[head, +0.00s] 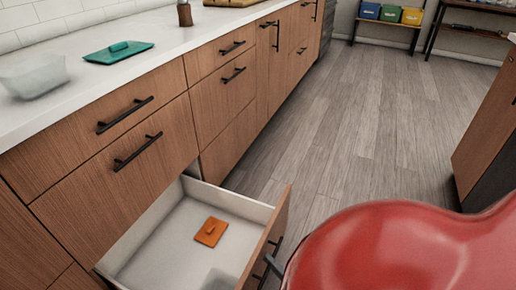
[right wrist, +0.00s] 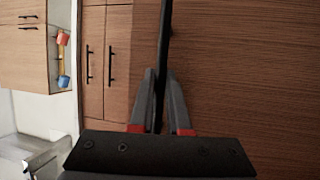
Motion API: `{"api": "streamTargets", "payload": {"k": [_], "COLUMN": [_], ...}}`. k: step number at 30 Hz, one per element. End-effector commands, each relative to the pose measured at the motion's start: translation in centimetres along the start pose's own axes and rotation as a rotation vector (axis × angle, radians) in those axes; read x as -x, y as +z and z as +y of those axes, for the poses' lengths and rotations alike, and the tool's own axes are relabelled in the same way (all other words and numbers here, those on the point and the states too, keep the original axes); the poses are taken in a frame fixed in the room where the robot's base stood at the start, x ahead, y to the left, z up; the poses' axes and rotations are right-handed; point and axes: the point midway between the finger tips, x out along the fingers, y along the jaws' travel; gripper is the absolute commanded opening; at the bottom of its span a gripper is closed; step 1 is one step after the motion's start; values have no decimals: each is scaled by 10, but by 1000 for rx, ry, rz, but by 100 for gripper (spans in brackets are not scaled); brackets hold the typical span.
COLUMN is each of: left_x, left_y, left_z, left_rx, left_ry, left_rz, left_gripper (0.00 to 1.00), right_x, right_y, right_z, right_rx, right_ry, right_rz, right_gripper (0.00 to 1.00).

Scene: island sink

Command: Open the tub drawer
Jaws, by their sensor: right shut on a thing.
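The tub drawer (head: 240,205) is the lowest drawer at the left of the counter run. It stands pulled out, showing its white inside. An orange lid (head: 211,231) lies flat on its floor, with a greyish see-through shape in front of it, partly cut off. My right gripper (right wrist: 161,85) is shut on the black bar handle (right wrist: 165,30) of the drawer's wooden front in the right wrist view. In the head view the handle shows only partly, beside the drawer front, and my red arm covers the area to its right. My left gripper is not in view.
A clear tub (head: 34,76) and a teal lid (head: 118,52) are on the white countertop. Closed wooden drawers with black handles are above and beyond. Grey floor (head: 350,130) is free to the right, up to another cabinet (head: 487,125).

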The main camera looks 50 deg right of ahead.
Motion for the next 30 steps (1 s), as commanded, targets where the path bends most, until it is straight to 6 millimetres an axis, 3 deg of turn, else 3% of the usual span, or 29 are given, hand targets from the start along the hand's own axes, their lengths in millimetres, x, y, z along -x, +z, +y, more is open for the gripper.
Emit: {"api": "streamTargets", "payload": {"k": [6, 17, 18, 20, 30], "left_x": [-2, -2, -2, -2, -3], "left_y": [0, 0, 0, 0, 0], "left_z": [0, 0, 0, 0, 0], "left_rx": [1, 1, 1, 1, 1], "left_ry": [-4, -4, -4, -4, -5], "left_rz": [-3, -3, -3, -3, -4], "left_gripper": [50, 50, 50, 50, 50], "right_x": [11, 12, 12, 12, 15], "right_y": [6, 6, 6, 6, 6], "right_z": [2, 2, 2, 2, 2], "right_rx": [0, 0, 0, 0, 0], "right_ry": [-2, -2, -1, -1, -1], "right_rz": [-2, -4, -4, -4, -3], "right_gripper": [0, 0, 18, 27, 27]}}
